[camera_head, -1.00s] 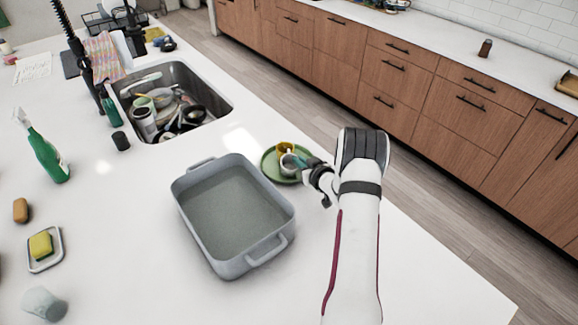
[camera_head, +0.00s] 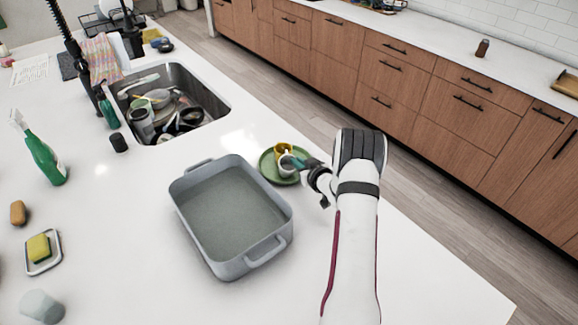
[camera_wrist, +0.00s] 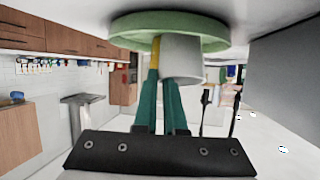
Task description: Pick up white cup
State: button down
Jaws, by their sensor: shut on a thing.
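The white cup (camera_head: 286,166) sits at the green plate (camera_head: 266,170), beside a yellow cup (camera_head: 284,148). My gripper (camera_head: 297,163) reaches it from the right, its green fingers closed on the cup's side or rim. In the wrist view, which looks upside down, the white cup (camera_wrist: 184,58) is at the fingertips (camera_wrist: 162,60). The green plate (camera_wrist: 125,28) lies right at the cup, and a strip of the yellow cup (camera_wrist: 127,60) shows behind the fingers. I cannot tell whether the cup still touches the plate.
A grey baking dish (camera_head: 187,215) stands just left of the plate. The sink (camera_head: 215,100) behind holds several dishes. A green spray bottle (camera_head: 45,158), a sponge on a dish (camera_head: 40,248) and a pale cup (camera_head: 41,306) are at left. The right front counter is clear.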

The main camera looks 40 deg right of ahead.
jog(key=s+d+r+m+g+h, duration=0.1)
jog(key=s+d+r+m+g, duration=0.3)
jog(key=s+d+r, duration=0.6)
jog(key=shift+n+g, duration=0.4)
jog(key=shift+n, duration=0.2)
jog(key=w+a+f, duration=0.1)
jog(key=w+f, duration=0.2)
jog(key=w+a+f, duration=0.2)
jog(key=w+f, duration=0.1)
jog(key=w, duration=0.1)
jog(key=w+a+f, duration=0.2)
jog(key=w+f, duration=0.1)
jog(key=shift+w, duration=0.35)
jog(key=shift+f, duration=0.3)
